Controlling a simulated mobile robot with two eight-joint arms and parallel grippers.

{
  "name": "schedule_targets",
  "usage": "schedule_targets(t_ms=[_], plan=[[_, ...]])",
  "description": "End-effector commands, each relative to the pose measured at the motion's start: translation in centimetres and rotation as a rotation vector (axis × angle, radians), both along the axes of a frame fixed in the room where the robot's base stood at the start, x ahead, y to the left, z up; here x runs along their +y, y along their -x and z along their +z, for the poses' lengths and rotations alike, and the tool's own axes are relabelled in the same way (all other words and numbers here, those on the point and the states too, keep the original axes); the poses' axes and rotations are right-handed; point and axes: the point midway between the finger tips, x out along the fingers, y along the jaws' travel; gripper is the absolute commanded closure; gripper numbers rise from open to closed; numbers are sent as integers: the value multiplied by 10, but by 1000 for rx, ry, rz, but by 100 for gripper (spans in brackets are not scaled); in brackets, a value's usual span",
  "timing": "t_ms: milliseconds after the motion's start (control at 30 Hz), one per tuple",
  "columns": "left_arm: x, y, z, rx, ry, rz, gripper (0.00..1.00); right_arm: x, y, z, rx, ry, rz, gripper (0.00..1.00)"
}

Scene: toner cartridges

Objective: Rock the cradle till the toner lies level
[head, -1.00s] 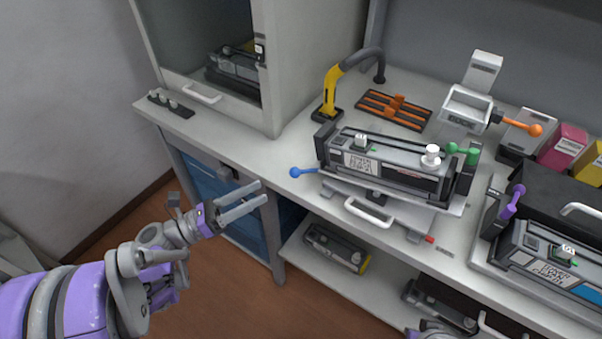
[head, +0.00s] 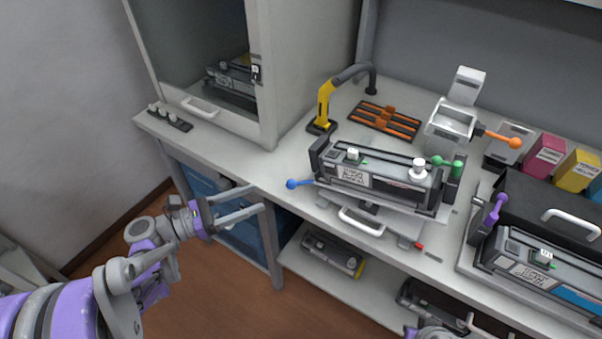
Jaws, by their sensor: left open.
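The cradle (head: 319,152) stands on the bench in the middle of the head view. A grey and black toner cartridge (head: 392,192) lies in it. A white knob (head: 419,168) stands on the cartridge. The toner inside is hidden. My left gripper (head: 259,198) is open and empty, left of the blue lever and apart from it. My right gripper does not show clearly.
A white handle (head: 361,222) juts out in front of the cradle. A yellow curved arm (head: 324,102) and an orange rack (head: 386,121) stand behind. A second cartridge (head: 532,262) with a purple lever (head: 494,210) is at right. A cabinet (head: 267,135) stands at left.

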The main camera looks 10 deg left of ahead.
Motion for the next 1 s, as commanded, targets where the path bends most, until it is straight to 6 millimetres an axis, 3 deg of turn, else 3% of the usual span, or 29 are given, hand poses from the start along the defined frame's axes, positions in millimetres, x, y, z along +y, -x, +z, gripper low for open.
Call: schedule_targets(t_ms=[33, 167, 633, 1000], plan=[[0, 0, 7, -18, -40, -2, 39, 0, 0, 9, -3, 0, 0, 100], [-8, -6, 4, -32, -73, -9, 39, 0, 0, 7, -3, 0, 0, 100], [-73, -55, 2, -30, -69, -8, 39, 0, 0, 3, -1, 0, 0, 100], [-85, -65, 3, -29, -70, -5, 39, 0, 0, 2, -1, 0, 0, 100]])
